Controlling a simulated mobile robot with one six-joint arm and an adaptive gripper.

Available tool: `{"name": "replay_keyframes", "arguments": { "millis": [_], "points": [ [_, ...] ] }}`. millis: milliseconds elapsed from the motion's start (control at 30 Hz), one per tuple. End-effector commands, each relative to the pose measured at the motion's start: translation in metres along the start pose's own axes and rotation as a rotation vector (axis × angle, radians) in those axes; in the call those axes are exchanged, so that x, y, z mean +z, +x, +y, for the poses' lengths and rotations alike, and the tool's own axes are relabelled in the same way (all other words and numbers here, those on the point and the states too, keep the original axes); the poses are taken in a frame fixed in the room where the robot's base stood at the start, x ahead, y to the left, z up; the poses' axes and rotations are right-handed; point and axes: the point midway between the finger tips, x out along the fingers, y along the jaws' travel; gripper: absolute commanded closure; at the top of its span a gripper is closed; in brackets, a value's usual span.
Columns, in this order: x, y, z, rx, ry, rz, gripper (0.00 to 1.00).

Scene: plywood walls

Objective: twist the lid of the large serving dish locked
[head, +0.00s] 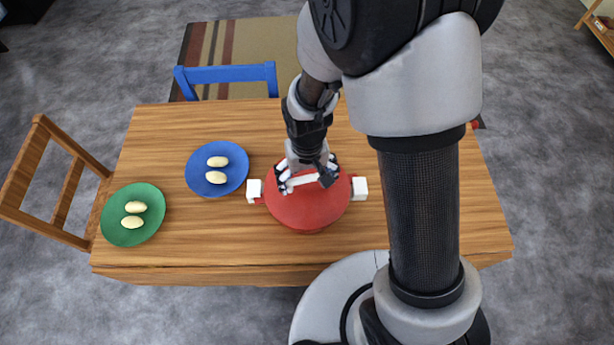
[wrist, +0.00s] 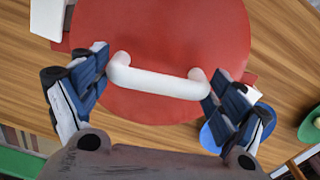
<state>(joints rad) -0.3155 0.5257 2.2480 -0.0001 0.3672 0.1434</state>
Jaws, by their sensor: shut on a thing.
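The large serving dish is red and round, with a white block-like handle on its left (head: 255,190) and another on its right (head: 359,188) in the head view. Its red lid (head: 307,212) lies on top and hides most of the dish. The lid carries a white bar handle (wrist: 158,80). My gripper (head: 307,179) is over the lid, with one finger at each end of the bar in the wrist view (wrist: 160,76), shut on it. Red tabs show beside the white handles; I cannot tell whether they are locked.
The dish stands on a wooden table (head: 165,255). To its left are a blue plate (head: 197,166) and a green plate (head: 118,232), each with two pale oval pieces. A blue chair (head: 228,74) is behind the table, a wooden chair (head: 28,165) at the left.

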Motion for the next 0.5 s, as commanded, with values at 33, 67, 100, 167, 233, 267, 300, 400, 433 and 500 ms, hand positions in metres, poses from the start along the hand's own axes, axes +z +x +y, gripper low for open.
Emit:
{"name": "replay_keyframes", "arguments": {
  "millis": [33,67,100,167,233,267,300,400,433,500],
  "points": [
    [0.0009,0.0008,0.0001,0.0,0.001,-0.002,0.42],
    [0.0009,0.0008,0.0001,0.0,0.0,-0.002,0.42],
    [0.0009,0.0008,0.0001,0.0,0.0,-0.002,0.42],
    [0.001,0.0008,0.0001,0.0,-0.001,-0.003,0.42],
    [0.001,0.0008,0.0001,0.0,-0.001,-0.003,0.42],
    [0.001,0.0008,0.0001,0.0,0.001,-0.003,0.42],
    [0.0011,0.0008,0.0001,0.0,0.014,-0.003,0.42],
    [0.0011,0.0008,0.0001,0.0,0.106,-0.003,0.42],
    [0.0011,0.0008,0.0001,0.0,0.136,-0.003,0.42],
    [0.0012,0.0009,0.0001,0.0,0.193,-0.003,0.42]
  ]
}}
